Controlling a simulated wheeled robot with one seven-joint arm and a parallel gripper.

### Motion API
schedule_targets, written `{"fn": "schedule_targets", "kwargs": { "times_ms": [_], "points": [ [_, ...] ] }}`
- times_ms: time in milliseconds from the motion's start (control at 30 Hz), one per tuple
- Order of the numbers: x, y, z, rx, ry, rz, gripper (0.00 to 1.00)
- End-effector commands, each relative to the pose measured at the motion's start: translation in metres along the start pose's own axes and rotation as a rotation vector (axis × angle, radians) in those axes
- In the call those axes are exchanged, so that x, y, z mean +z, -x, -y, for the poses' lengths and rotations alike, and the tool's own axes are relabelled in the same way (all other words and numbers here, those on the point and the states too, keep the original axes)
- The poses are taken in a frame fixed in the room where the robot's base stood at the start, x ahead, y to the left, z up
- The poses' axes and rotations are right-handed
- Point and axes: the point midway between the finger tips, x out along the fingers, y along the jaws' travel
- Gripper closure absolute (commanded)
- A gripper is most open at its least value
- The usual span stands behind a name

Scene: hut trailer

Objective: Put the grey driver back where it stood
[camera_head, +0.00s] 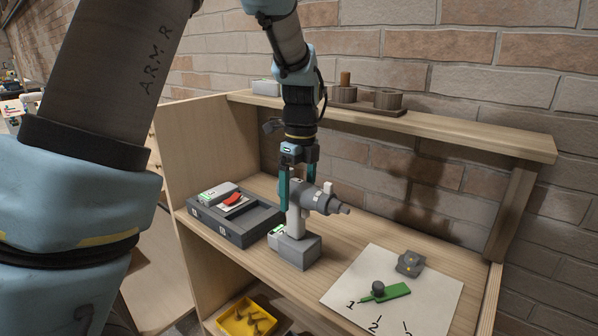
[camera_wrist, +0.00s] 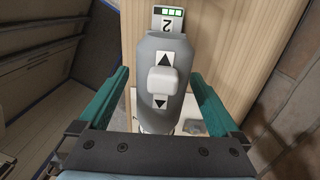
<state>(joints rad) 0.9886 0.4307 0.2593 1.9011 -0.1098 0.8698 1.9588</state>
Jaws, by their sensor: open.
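The grey driver (camera_head: 305,205) stands upright on its base on the wooden bench, its nose pointing right. My gripper (camera_head: 298,203) is over it from above, with one teal finger on each side of its body. In the wrist view the grey driver (camera_wrist: 165,75) lies between the teal fingers of my gripper (camera_wrist: 160,105), with a visible gap on both sides. The jaws are open. A label with a 2 and green bars shows on the driver's base in the wrist view. A dark grey case (camera_head: 236,228) is to the left of the driver, close to its base.
A white sheet (camera_head: 432,297) with written numbers holds a green piece (camera_head: 387,293) and a grey block (camera_head: 410,263) on the right. A yellow bin (camera_head: 246,319) sits below. A shelf (camera_head: 420,128) with wooden cylinders runs behind, against the brick wall.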

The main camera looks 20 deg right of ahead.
Motion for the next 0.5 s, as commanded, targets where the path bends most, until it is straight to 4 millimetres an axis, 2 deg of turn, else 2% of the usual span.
{"fn": "schedule_targets", "kwargs": {
  "times_ms": [233,400,500],
  "points": [
    [0.000,0.050,0.001,-0.006,0.001,0.001,0.01],
    [0.000,0.071,0.001,-0.002,0.001,0.001,0.01],
    [0.000,0.077,0.000,-0.001,0.000,0.001,0.01]
  ]
}}
